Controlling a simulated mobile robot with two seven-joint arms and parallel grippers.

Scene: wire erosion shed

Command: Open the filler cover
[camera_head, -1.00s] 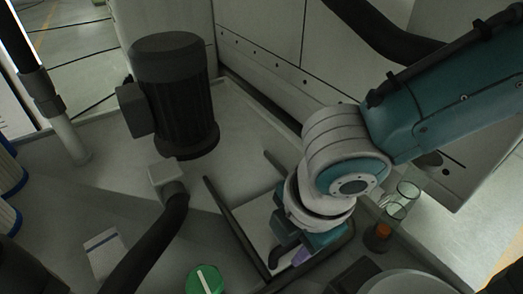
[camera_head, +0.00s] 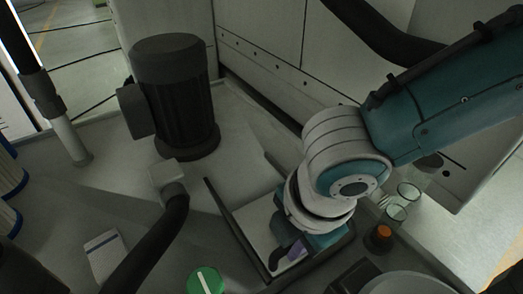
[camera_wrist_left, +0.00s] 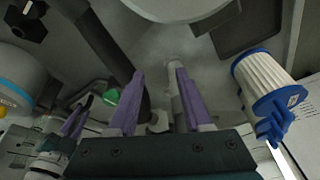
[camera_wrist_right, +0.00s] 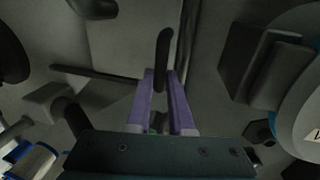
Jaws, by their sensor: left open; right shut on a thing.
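The filler cover (camera_head: 256,222) is a pale flat panel with dark edges, partly hidden under my right wrist in the head view. Its pale face also shows in the right wrist view (camera_wrist_right: 135,30). I cannot tell whether it lies flat or is slightly raised. A black bar handle (camera_wrist_right: 163,48) stands on it. My right gripper (camera_wrist_right: 160,82) has its purple fingers closed on the near end of this handle. In the head view the right gripper (camera_head: 292,250) is largely hidden by its wrist. My left gripper (camera_wrist_left: 159,72) is open and empty, away from the cover.
A dark motor (camera_head: 177,95) stands behind left of the cover. A black hose (camera_head: 150,240) runs on the left, and a green knob (camera_head: 206,281) is in front. Glass jars (camera_head: 402,203) and an orange-capped bottle (camera_head: 379,237) stand close right. A white-and-blue filter (camera_wrist_left: 268,88) is beside my left gripper.

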